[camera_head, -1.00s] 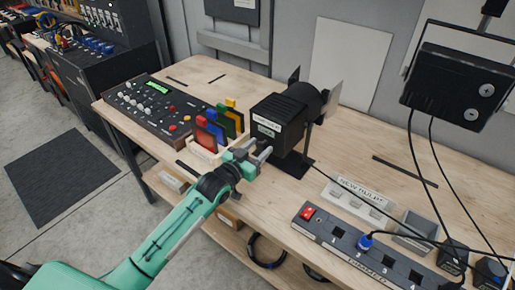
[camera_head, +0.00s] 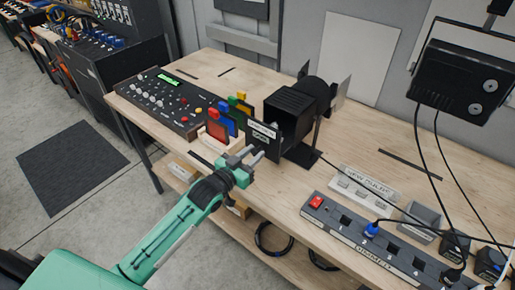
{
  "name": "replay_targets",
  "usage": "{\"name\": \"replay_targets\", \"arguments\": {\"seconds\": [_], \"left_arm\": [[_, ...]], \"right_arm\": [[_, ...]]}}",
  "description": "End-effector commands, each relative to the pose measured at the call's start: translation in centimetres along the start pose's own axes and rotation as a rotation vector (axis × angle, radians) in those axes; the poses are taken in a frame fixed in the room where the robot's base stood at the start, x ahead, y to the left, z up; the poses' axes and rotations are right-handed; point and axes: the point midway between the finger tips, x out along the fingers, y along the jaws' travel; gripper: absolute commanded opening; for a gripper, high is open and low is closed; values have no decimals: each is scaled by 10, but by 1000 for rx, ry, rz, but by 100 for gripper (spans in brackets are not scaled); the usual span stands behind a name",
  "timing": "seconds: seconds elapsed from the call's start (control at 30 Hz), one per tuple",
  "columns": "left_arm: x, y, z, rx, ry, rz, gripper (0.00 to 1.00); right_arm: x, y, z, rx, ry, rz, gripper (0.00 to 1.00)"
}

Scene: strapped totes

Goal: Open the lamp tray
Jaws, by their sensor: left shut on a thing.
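The black stage lamp (camera_head: 289,106) stands on a dark base on the wooden bench, its boxy rear open toward me. The lamp tray (camera_head: 264,134), a black plate with white labels, stands out from this rear, apart from the housing at its front. My left gripper (camera_head: 256,154) is shut on the tray at the plate's lower part; the fingertips partly hide the grip. Whatever lies behind the plate is mostly hidden. My right gripper is out of view.
Coloured filters (camera_head: 226,122) in a wooden rack stand close left of the tray. A control desk (camera_head: 162,101) is further left. A new-bulb holder (camera_head: 364,184) and dimmer strip (camera_head: 383,250) lie right. Black cables cross the bench's right side.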

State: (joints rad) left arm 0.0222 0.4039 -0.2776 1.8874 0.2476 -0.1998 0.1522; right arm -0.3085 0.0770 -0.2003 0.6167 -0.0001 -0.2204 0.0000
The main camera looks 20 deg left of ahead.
Motion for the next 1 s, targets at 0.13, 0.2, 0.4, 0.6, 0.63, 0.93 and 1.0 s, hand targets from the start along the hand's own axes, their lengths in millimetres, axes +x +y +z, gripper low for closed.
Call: {"name": "replay_targets", "arguments": {"seconds": [0.13,0.2,0.4,0.6,0.63,0.93,1.0], "left_arm": [[-6,1,4,0,-11,1,0],[-7,1,4,0,-10,1,0],[-6,1,4,0,-9,0,0],[-6,1,4,0,-9,0,49],[-6,1,4,0,-9,0,49],[-14,1,6,0,-9,1,49],[-22,0,6,0,-9,0,49]], "right_arm": [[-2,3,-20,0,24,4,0],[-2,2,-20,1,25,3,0],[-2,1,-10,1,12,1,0],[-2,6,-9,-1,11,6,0],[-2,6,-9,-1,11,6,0],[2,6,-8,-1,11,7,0],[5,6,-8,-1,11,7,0]]}}
